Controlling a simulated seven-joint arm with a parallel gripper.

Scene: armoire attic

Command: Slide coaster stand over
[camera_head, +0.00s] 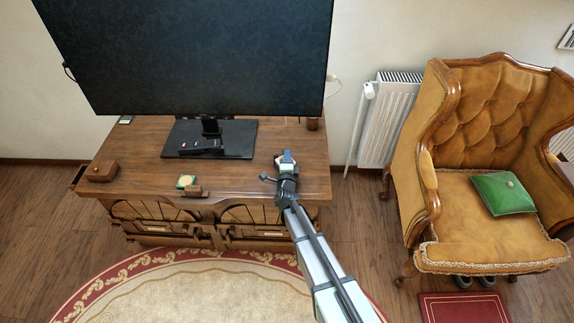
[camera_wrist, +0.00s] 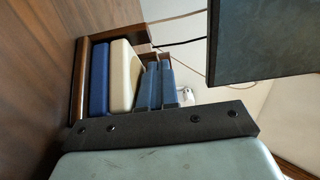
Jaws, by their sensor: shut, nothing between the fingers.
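In the wrist view, a small wooden stand (camera_wrist: 80,76) with a blue slab (camera_wrist: 98,80) and a cream slab (camera_wrist: 122,77) stacked in it rests on the tabletop just ahead of my gripper. I take it as the coaster stand. My gripper (camera_head: 287,157) is low over the right part of the wooden cabinet top and is shut and empty. In the wrist view, narrow blue pieces show beside the slabs; I cannot tell whether they are fingers or part of the stack. Any contact is unclear.
A large monitor (camera_head: 195,55) stands on the cabinet (camera_head: 240,180), with a dark remote (camera_head: 200,146) on its base. A wooden box (camera_head: 102,171), a small green-and-cream item (camera_head: 186,181) and a brown cup-like object (camera_head: 313,123) also sit there. An armchair (camera_head: 440,245) is at right.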

